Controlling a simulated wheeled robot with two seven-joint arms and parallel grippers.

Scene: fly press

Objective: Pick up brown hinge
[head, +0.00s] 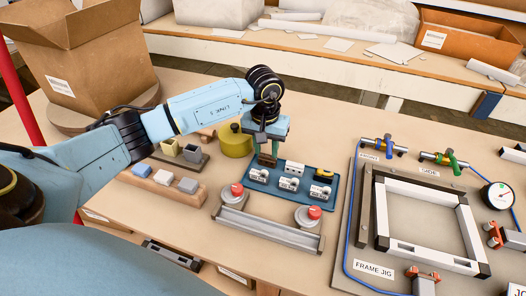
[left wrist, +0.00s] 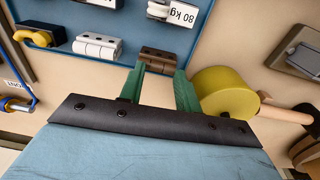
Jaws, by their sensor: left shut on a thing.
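My left gripper (head: 268,158) reaches down over the back left corner of the blue tray (head: 292,206). In the left wrist view the brown hinge (left wrist: 157,58) lies between the green fingertips of my left gripper (left wrist: 160,74), at the edge of the blue tray (left wrist: 226,12). The gripper is shut on the brown hinge. The hinge's lower part is hard to make out from the head. My right gripper is not in view.
White and grey hinges (left wrist: 97,46) and a black-and-yellow part (head: 324,174) share the tray. In front is a metal bar with red-topped knobs (head: 270,231). The frame jig (head: 372,270) is at right.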

